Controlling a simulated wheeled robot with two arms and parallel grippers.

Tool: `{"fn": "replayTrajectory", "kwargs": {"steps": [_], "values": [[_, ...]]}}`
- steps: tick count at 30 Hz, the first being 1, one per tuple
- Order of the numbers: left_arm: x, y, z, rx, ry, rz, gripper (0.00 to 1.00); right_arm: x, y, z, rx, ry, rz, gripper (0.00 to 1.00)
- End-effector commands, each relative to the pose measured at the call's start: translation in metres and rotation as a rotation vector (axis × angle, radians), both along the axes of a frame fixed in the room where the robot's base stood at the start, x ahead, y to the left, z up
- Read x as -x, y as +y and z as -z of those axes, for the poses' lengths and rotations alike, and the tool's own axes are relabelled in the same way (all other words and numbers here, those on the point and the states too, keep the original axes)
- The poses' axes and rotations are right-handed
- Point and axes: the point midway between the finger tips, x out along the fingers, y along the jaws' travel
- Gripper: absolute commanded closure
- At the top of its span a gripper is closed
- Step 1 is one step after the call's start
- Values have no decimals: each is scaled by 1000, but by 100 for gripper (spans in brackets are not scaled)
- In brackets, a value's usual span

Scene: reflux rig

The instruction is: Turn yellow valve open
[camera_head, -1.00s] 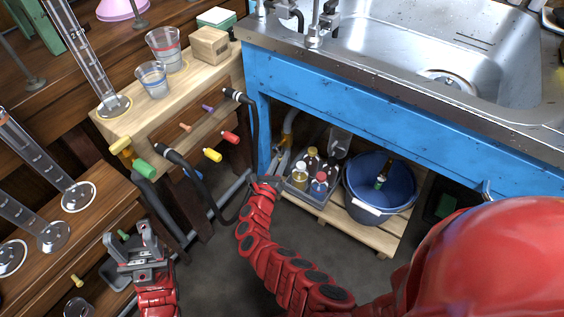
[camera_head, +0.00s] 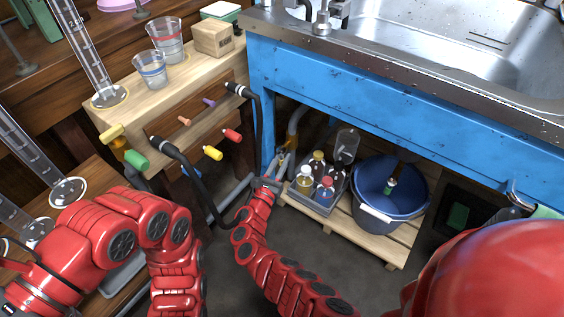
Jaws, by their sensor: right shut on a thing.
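The yellow valve (camera_head: 281,157) sits on the pipework under the blue sink frame, just left of the bottle tray. My right gripper (camera_head: 280,164) reaches in at the valve from below and is shut on it. The fingers cover much of the valve, so its exact angle is hard to tell. My left arm crosses the lower left of the view, and its gripper does not show.
A grey tray (camera_head: 314,205) of bottles and a blue bucket (camera_head: 375,214) stand on a wooden pallet, close right of my right gripper. A wooden bench (camera_head: 106,110) with coloured taps (camera_head: 212,153) and a black hose (camera_head: 193,178) lies to the left.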

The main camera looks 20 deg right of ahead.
Motion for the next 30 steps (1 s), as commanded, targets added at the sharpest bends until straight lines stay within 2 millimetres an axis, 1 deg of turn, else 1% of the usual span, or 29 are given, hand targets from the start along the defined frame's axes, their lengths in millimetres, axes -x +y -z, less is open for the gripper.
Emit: {"fn": "replayTrajectory", "kwargs": {"steps": [3, 13, 14, 15, 18, 30], "values": [[1, 2, 3, 9, -18, 11, 50, 0, 0, 1, -4, -3, -1, 100], [1, 2, 3, 8, -18, 12, 50, 0, 1, 1, -5, -3, -1, 100], [1, 2, 3, 8, -18, 12, 50, 0, 1, 1, -5, -3, -1, 71], [1, 2, 3, 8, -18, 12, 50, 0, 1, 1, -5, -4, -1, 64], [1, 2, 3, 8, -18, 11, 50, 0, 1, 0, -5, -4, -1, 47], [1, 2, 2, 8, -18, 11, 50, -1, 1, 0, -3, -4, -3, 47]]}}
